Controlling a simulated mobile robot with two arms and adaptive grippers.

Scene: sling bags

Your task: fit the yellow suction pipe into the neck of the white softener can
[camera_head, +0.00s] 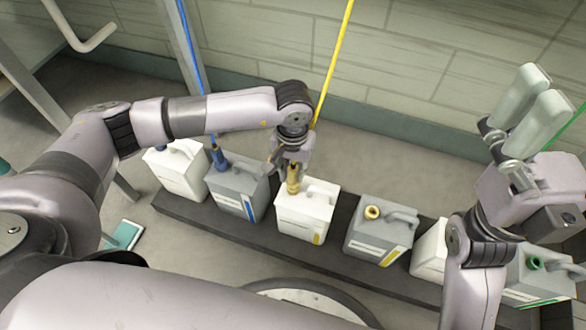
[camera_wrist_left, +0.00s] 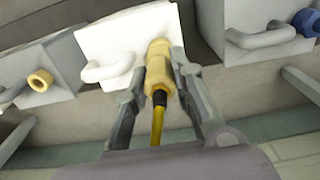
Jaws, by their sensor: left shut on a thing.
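The white softener can (camera_head: 306,215) with a yellow mark stands upright in a row of cans. My left gripper (camera_head: 287,168) is shut on the yellow-brass end of the yellow suction pipe (camera_head: 293,181), at the neck side of the can's top. In the left wrist view, my left gripper (camera_wrist_left: 160,85) has a finger on each side of the pipe end (camera_wrist_left: 158,62), whose tip overlaps the white can (camera_wrist_left: 112,45). The pipe end hides the neck, so I cannot tell whether it is inside or just above. My right gripper (camera_head: 528,108) is empty, its fingers apart.
A grey can with an open yellow neck (camera_head: 379,233) stands to the right. A grey can (camera_head: 236,190) with a blue pipe fitting and another white can (camera_head: 177,170) stand to the left. A dark low plinth (camera_head: 210,235) carries the row. Another can (camera_head: 539,278) has a green neck.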

